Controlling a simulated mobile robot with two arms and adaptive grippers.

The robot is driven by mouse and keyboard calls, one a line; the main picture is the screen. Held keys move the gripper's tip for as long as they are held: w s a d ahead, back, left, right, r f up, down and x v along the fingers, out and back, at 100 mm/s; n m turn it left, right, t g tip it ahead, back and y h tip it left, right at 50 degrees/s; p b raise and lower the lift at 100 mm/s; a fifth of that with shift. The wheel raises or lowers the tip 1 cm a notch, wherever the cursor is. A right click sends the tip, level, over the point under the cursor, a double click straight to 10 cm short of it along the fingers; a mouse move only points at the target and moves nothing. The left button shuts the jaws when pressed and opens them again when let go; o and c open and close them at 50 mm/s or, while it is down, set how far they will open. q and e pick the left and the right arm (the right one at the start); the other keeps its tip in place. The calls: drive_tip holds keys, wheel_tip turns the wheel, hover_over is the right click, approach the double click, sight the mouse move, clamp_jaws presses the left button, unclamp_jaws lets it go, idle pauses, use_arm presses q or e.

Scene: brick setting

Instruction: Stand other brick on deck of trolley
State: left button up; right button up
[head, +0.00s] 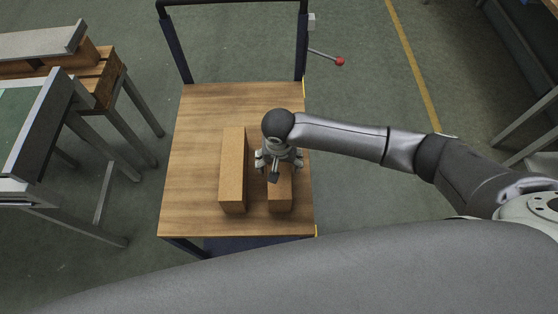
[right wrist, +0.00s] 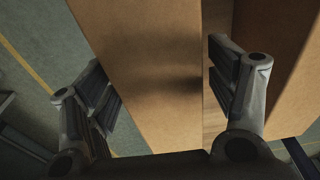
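Two orange-brown bricks lie side by side on the wooden deck (head: 190,150) of the trolley, with a narrow strip of deck between them. The left brick (head: 233,175) is fully in view; the right brick (head: 280,198) is partly hidden by my right gripper (head: 279,164). In the right wrist view the right brick (right wrist: 150,75) is between the open fingers of the gripper (right wrist: 163,85). One finger is in the gap between the bricks, and small spaces show beside the fingers. The left brick (right wrist: 280,65) shows at that view's right edge. My left gripper is not in view.
The trolley's dark handle frame (head: 230,3) rises at the far end of the deck. A lever with a red knob (head: 340,61) sticks out on the right. Metal tables (head: 70,115) stand at left, one holding a wooden crate (head: 95,75). The deck's far part is clear.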

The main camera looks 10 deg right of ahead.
wheel_tip(320, 180, up, 12)
drive_tip(key=s, duration=0.1)
drive_tip(key=shift+s+a, duration=0.15)
drive_tip(key=shift+a, duration=0.05)
idle(0.3)
idle(0.5)
